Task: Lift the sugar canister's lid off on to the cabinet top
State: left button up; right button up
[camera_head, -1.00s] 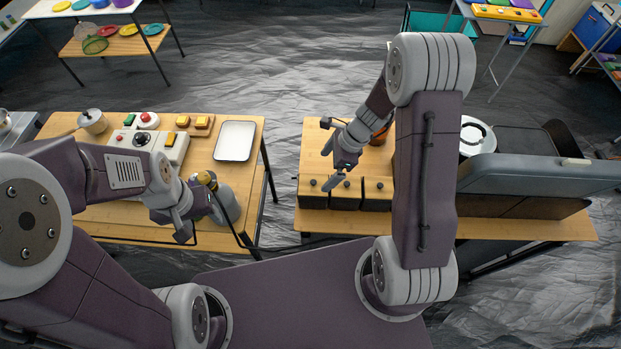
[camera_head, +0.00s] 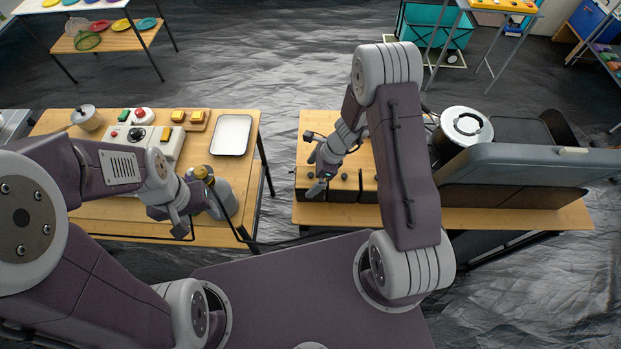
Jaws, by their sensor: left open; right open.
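Several dark canisters (camera_head: 342,196) with wooden lids stand in a row along the front edge of the right-hand wooden top. Each visible lid (camera_head: 352,186) carries a small dark knob, and the lids look seated. I cannot read which canister is the sugar one. My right gripper (camera_head: 318,184) is open and empty, pointing down at the left end of the row, and partly hides the lids there. I cannot tell whether it touches a knob. My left gripper (camera_head: 184,222) is open, over the front edge of the left table, apart from the canisters.
The wooden top (camera_head: 500,217) has bare strips in front of and behind the canisters. A large grey case (camera_head: 530,165) and a round white-topped container (camera_head: 466,127) stand to the right. The left table holds a white tray (camera_head: 232,135), a button panel (camera_head: 150,138) and a grey bottle (camera_head: 224,200).

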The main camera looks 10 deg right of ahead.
jog(key=c, duration=1.4)
